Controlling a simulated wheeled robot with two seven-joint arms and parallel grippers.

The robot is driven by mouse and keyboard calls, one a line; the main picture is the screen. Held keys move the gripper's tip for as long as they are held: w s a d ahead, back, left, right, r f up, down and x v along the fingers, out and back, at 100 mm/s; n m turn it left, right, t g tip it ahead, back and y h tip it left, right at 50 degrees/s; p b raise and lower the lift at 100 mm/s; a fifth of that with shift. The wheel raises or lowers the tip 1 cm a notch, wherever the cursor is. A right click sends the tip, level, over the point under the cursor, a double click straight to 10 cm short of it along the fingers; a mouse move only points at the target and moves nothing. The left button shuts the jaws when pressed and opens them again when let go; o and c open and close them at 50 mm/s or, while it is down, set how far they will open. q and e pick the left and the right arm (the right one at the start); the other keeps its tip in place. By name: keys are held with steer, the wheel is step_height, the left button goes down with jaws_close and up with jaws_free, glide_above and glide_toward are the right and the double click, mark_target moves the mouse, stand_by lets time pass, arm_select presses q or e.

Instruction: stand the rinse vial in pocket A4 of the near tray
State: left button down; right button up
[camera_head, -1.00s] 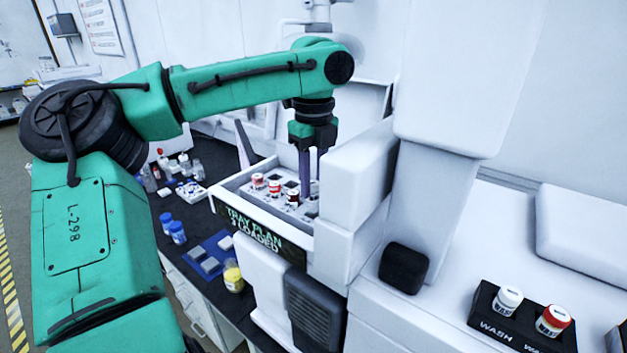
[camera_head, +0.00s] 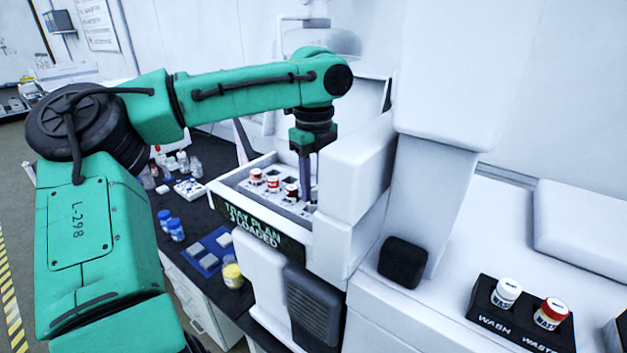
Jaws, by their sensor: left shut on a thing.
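The near tray (camera_head: 222,191) is a white open drawer with a grey pocketed insert, its front sign reading "TRAY PLAN" and "LOADED". Three capped vials stand in a row in it: a red-capped vial (camera_head: 256,176), a red-and-white vial (camera_head: 273,184) and a dark-capped vial (camera_head: 291,190). My left gripper (camera_head: 307,196) points straight down at the right end of this row, its purple-grey fingers low over the insert. It is shut on the rinse vial, which the fingers hide almost wholly. I cannot read the pocket labels or tell whether the vial touches the tray. My right gripper is out of view.
A white housing (camera_head: 350,175) rises close at the tray's right. A black rack (camera_head: 520,318) with two vials marked for wash and waste sits at lower right. Blue-capped bottles (camera_head: 175,230), a yellow-capped jar (camera_head: 232,276) and a blue mat (camera_head: 207,265) lie on the dark bench at left.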

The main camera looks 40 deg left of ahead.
arm_select(q)
steer(key=shift+f, duration=0.25)
steer(key=shift+f, duration=0.1)
steer(key=shift+f, duration=0.5)
steer(key=shift+c, duration=0.6)
jaws_free()
steer(key=shift+r, duration=3.55)
